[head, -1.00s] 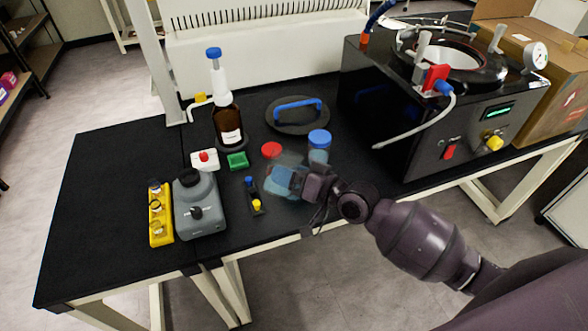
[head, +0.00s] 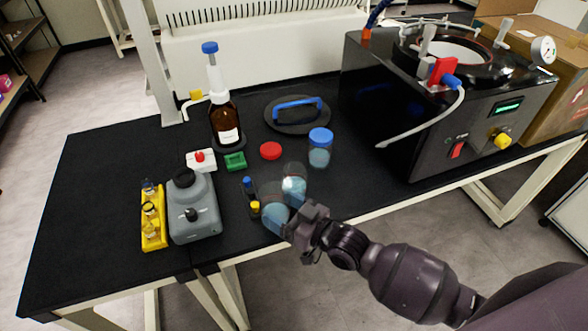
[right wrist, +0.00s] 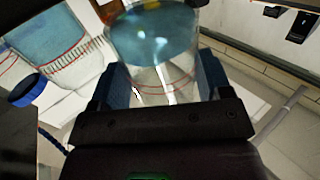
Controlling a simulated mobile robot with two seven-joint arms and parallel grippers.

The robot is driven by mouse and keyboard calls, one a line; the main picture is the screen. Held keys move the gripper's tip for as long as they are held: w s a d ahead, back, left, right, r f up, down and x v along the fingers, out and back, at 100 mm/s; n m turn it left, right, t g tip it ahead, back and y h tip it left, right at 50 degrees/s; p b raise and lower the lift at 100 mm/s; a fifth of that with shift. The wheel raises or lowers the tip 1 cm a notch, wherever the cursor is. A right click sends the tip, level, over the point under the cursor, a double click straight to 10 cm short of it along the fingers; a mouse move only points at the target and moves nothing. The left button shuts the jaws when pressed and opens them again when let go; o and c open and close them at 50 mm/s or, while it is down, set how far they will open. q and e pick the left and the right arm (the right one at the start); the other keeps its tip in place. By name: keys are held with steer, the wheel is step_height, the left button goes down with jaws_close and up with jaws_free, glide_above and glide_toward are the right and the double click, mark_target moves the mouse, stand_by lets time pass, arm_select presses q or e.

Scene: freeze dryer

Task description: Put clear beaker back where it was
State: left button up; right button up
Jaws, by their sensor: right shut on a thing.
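My right gripper (head: 288,210) is shut on a clear beaker (right wrist: 152,85); in the right wrist view the beaker sits between the two blue fingers, with blue contents and red lines on its wall. In the head view two clear vessels (head: 293,180) with bluish contents stand close together at the fingertips and partly overlap. I cannot tell there which one is gripped, or whether it touches the table (head: 355,190). Another clear vessel (right wrist: 50,42) with blue contents and red lines shows at the left of the wrist view. My left gripper is not in view.
A blue-capped jar (head: 320,148) and a red cap (head: 271,151) are behind the vessels. The black freeze dryer (head: 435,120) is at right; the table's front edge is close.

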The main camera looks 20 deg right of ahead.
steer(key=shift+s+a+f+n, duration=0.1)
steer(key=shift+s+a+n, duration=0.05)
steer(key=shift+n, duration=0.25)
